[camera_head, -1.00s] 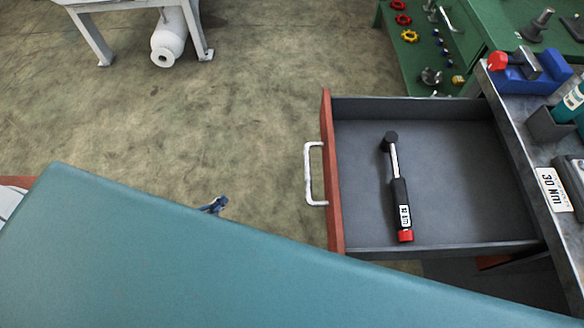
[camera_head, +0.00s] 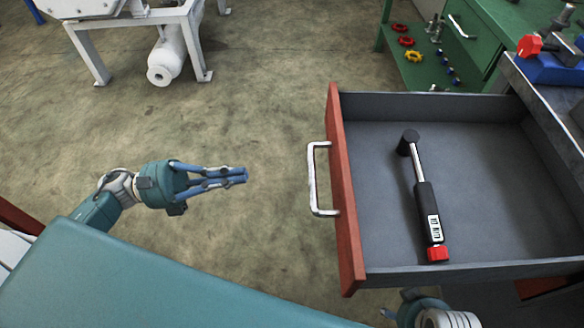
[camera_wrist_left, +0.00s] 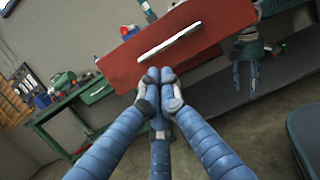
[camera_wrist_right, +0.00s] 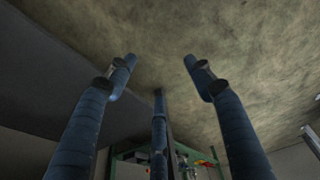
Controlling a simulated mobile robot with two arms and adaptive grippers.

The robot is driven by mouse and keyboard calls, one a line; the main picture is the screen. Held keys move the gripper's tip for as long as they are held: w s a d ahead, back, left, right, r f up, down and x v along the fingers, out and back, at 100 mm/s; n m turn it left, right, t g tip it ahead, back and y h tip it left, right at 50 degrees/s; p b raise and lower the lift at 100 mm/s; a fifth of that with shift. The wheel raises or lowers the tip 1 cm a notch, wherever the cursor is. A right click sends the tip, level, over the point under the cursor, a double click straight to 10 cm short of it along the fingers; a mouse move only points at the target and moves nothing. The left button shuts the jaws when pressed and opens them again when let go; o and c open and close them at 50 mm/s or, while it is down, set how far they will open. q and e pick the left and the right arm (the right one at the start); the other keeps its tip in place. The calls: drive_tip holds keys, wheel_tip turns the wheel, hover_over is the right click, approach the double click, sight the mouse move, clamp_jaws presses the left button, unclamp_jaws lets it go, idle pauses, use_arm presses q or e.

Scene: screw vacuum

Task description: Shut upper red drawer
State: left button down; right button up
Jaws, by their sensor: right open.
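The upper red drawer (camera_head: 345,190) is pulled out from the workbench, with its red front and white handle (camera_head: 318,178) facing left. A torque wrench with a black grip and red end (camera_head: 428,205) lies inside it. My left gripper (camera_head: 243,175) is left of the handle, apart from it, with its blue fingers together and nothing between them. In the left wrist view the fingertips (camera_wrist_left: 160,75) point at the red front and its handle (camera_wrist_left: 170,42). My right gripper (camera_wrist_right: 160,62) is open and empty; in the head view only part of that arm shows below the drawer.
A metal bench top (camera_head: 545,90) with tools is at the right. A green cabinet (camera_head: 455,50) with valves and fittings stands behind the drawer. A white machine frame (camera_head: 150,20) is at the back left. The floor between left gripper and drawer is clear.

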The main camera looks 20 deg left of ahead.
use_arm(q)
drive_tip(key=p+x, duration=0.1)
drive_tip(key=x, duration=1)
drive_tip(key=shift+w+d, duration=0.2)
drive_tip(key=shift+d, duration=0.1)
use_arm(e)
wheel_tip(320, 180, down, 4)
drive_tip(key=shift+f, duration=0.1)
use_arm(q)
drive_tip(key=shift+r, duration=0.1)
use_arm(e)
drive_tip(key=shift+a, duration=0.1)
